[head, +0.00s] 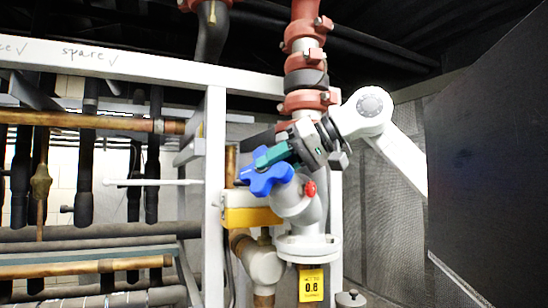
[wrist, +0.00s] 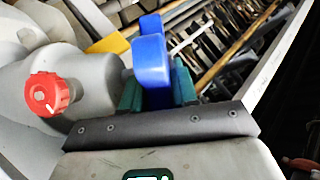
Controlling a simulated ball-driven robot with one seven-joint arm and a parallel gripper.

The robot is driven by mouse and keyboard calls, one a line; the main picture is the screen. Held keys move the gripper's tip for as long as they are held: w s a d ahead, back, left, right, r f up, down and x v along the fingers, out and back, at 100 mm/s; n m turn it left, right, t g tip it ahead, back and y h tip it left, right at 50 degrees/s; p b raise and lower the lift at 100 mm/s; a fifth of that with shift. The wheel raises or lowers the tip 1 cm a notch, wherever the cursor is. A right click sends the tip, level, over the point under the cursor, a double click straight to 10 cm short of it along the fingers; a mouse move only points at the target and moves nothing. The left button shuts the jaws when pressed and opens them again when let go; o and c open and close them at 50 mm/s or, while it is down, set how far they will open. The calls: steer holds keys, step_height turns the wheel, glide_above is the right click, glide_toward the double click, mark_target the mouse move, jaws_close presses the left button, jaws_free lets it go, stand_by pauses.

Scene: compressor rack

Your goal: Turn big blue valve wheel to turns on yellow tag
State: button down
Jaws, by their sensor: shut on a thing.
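The big blue valve wheel (head: 266,180) has rounded lobes and sits on a grey valve body (head: 297,205) on the vertical pipe. My gripper (head: 272,155) reaches in from the upper right, and its green fingers are shut on a lobe of the wheel. In the wrist view the blue wheel (wrist: 151,62) stands between the two green fingers (wrist: 157,88); most of the wheel is hidden there.
A small red knob (head: 310,188) is on the valve body beside the wheel, and it also shows in the wrist view (wrist: 47,94). A white frame post (head: 215,190) stands close left of the wheel. A yellow box (head: 250,217) is behind it. A dark panel (head: 480,150) stands at the right.

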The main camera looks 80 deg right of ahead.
steer(key=shift+w+d+r+n+g+y, duration=0.1)
steer(key=shift+n+g+y, duration=0.15)
steer(key=shift+g+y, duration=0.35)
steer(key=shift+d+r+n+g+y, duration=0.1)
steer(key=shift+n+g+y, duration=0.15)
steer(key=shift+g+y, duration=0.35)
steer(key=c, duration=1)
jaws_free()
steer(key=shift+o, duration=0.2)
steer(key=v, duration=1)
steer(key=shift+r+b, duration=0.3)
steer(key=shift+b, duration=0.15)
